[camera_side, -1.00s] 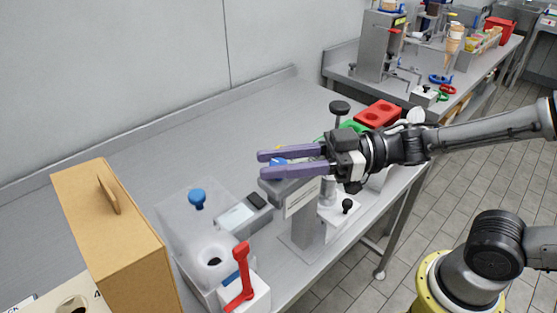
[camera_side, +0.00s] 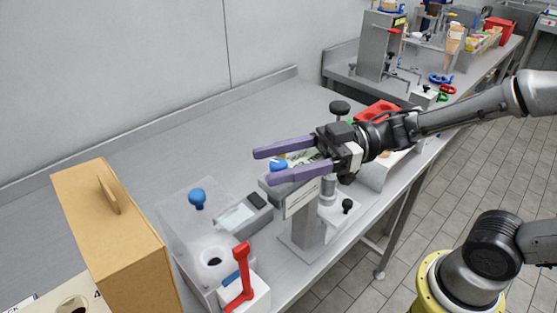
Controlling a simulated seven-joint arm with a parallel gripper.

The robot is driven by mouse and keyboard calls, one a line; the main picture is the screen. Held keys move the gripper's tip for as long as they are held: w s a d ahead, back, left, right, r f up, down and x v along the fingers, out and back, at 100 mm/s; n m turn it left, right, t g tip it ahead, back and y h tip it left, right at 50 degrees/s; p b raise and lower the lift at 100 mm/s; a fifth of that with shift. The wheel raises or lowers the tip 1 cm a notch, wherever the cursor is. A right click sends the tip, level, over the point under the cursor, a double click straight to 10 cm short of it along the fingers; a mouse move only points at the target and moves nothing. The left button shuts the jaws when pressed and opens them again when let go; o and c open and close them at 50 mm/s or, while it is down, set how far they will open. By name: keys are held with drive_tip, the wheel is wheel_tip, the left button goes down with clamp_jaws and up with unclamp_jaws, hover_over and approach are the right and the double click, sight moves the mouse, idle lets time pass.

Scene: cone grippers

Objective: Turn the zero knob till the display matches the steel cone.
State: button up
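My gripper (camera_side: 262,166) has two long purple fingers. They are spread apart and empty, pointing left above the head of a grey stand (camera_side: 305,232). A blue knob (camera_side: 278,165) shows between the fingers; I cannot tell whether a finger touches it. Beside it is a pale face with dark marks (camera_side: 303,158), partly hidden by the fingers and too small to read. Another blue knob (camera_side: 197,198) stands by a clear box. A small grey unit with a pale screen (camera_side: 236,217) sits near it. I cannot tell which knob is the zero knob, and I cannot make out a steel cone.
A red lever (camera_side: 241,271) on a white block and a cardboard box (camera_side: 115,235) stand at the front left. A black knob (camera_side: 340,107) and a red block (camera_side: 376,110) are behind my gripper. The steel bench (camera_side: 170,155) is clear at the back left.

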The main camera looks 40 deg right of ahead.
drive_tip(key=shift+d, duration=0.1)
drive_tip(key=v, duration=1.3)
drive_tip(key=shift+d, duration=0.3)
drive_tip(key=shift+s, duration=0.1)
